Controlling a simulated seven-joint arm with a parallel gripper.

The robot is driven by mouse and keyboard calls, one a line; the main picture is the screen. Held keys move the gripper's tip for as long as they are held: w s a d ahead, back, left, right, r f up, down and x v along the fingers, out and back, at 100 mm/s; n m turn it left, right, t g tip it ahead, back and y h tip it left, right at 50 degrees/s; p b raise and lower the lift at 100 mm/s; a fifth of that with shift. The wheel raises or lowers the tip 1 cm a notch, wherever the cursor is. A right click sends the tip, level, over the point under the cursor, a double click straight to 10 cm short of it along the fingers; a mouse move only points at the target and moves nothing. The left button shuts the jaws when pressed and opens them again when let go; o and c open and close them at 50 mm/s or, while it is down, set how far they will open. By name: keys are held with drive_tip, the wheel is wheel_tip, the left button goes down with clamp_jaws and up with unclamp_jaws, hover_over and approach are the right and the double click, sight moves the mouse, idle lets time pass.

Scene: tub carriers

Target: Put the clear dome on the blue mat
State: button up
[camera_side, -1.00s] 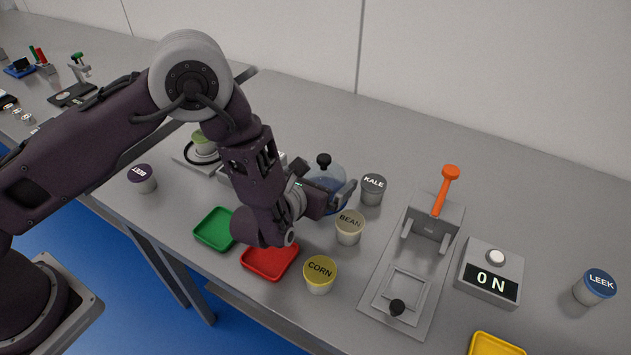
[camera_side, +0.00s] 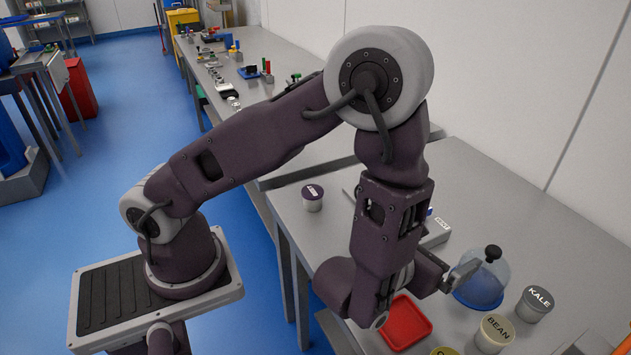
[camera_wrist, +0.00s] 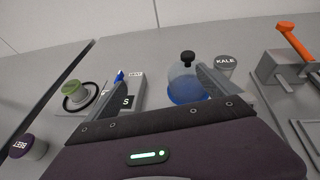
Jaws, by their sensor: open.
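The clear dome (camera_side: 493,270) with a black knob stands upright over the round blue mat (camera_side: 480,297), which shows through its lower part. The wrist view shows the dome (camera_wrist: 182,72) and the blue mat (camera_wrist: 183,93) as well. My gripper (camera_side: 464,273) is close to the dome, with a finger overlapping its left side in the side view. In the wrist view my gripper (camera_wrist: 160,80) has its fingers wide apart with nothing between them gripped. The right finger covers the dome's right edge there. I cannot tell whether it touches the dome.
A red tray (camera_side: 404,322) lies in front. A grey box (camera_side: 436,232) is behind my gripper. A purple-lidded tub (camera_side: 312,198) stands far left. The bench behind the dome is clear.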

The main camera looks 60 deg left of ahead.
drive_tip(key=s+a+r+n+g+y, duration=0.1)
drive_tip(key=a+r+n+y, duration=0.4)
drive_tip(key=a, duration=0.4)
drive_tip(key=s+a+r+n+g+y, duration=0.1)
drive_tip(key=s+a+r+n+g, duration=0.3)
drive_tip(key=s+a+n, duration=0.3)
drive_tip(key=s+a+r+n+g+y, duration=0.2)
drive_tip(key=s+a+r+n+g, duration=0.15)
drive_tip(key=s+a+n, duration=0.25)
drive_tip(key=s+d+n+g+h, duration=0.3)
drive_tip(key=s+n+h, duration=0.2)
drive_tip(key=s+n, duration=0.4)
drive_tip(key=s+d+r+n+t+h, duration=0.1)
drive_tip(key=d+r+n+t+h, duration=0.2)
drive_tip(key=d, duration=0.5)
drive_tip(key=r+n+h, duration=0.1)
drive_tip(key=n+h, duration=0.1)
drive_tip(key=n, duration=0.1)
drive_tip(key=shift+n, duration=0.3)
